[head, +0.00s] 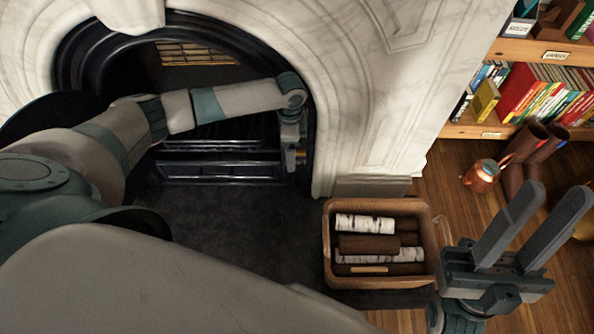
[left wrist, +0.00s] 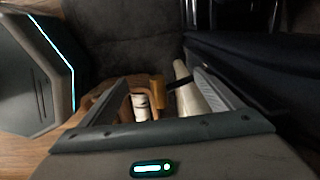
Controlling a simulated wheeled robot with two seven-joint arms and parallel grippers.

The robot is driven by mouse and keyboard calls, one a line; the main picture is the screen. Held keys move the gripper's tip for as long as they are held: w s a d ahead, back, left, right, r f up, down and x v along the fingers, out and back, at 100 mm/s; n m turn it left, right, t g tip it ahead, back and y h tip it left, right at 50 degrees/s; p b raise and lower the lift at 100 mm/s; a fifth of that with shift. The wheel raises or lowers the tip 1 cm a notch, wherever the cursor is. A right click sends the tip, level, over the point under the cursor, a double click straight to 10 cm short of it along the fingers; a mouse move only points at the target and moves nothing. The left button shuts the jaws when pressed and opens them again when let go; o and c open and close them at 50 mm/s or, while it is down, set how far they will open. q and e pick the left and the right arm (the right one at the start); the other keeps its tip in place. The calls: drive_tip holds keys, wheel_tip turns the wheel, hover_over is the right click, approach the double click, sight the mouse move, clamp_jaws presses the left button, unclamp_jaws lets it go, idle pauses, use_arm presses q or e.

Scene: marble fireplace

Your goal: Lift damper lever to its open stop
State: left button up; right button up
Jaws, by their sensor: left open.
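My left arm reaches across the fireplace opening (head: 225,130). Its gripper (head: 292,160) is at the right inner side of the arch, and its fingers are hard to make out there. In the left wrist view the gripper (left wrist: 160,80) is open. A small brass patch (head: 301,154) shows by the gripper in the head view. I cannot tell whether the fingers touch it. My right gripper (head: 558,190) is open and empty at the right.
A wicker basket (head: 329,240) of logs stands on the floor right of the hearth. A copper pot (head: 481,176) and a bookshelf (head: 510,128) are farther right. The marble surround (head: 350,100) borders the left gripper. The dark hearth (head: 240,225) is clear.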

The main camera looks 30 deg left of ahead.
use_arm(q)
drive_tip(key=shift+r+p, duration=4)
drive_tip(key=shift+p, duration=0.55)
drive_tip(key=shift+r, duration=0.1)
drive_tip(key=shift+w+r, duration=0.1)
drive_tip(key=shift+w, duration=0.05)
drive_tip(key=shift+d, duration=0.1)
